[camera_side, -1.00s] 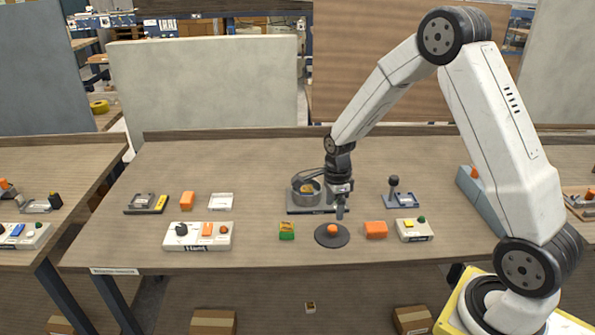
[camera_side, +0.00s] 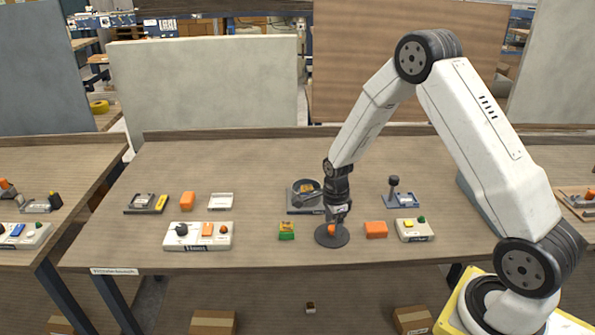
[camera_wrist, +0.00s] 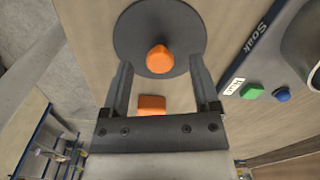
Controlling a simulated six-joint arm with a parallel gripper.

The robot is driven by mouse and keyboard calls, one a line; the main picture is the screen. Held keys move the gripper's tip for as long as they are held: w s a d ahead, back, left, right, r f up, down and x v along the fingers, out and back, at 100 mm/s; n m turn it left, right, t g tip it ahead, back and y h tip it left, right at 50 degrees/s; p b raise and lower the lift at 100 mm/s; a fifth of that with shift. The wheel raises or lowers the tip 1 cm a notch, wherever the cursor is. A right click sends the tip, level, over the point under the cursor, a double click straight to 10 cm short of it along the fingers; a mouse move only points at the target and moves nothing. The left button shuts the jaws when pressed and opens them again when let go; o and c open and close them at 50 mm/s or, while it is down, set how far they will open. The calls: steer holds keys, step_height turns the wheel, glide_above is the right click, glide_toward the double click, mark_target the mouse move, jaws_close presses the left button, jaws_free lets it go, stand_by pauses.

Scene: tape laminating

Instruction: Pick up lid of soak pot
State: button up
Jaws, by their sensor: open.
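The lid is a dark grey disc (camera_side: 328,239) with an orange knob (camera_side: 332,230), lying flat on the table near its front edge. In the wrist view the lid (camera_wrist: 135,30) shows at the top, with its orange knob (camera_wrist: 159,59) between the fingertips. My gripper (camera_wrist: 157,68) is open, its two fingers on either side of the knob and touching nothing that I can make out. In the side view my gripper (camera_side: 337,220) is right above the lid. The soak pot (camera_side: 304,188) stands behind it on a grey base, partly hidden by my wrist.
An orange block (camera_side: 376,230) and a white box with buttons (camera_side: 414,230) lie right of the lid. A green and yellow block (camera_side: 286,231) lies to its left. A white control panel (camera_side: 198,236) is further left. The table's back middle is clear.

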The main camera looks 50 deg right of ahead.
steer(key=shift+f, duration=0.5)
jaws_close()
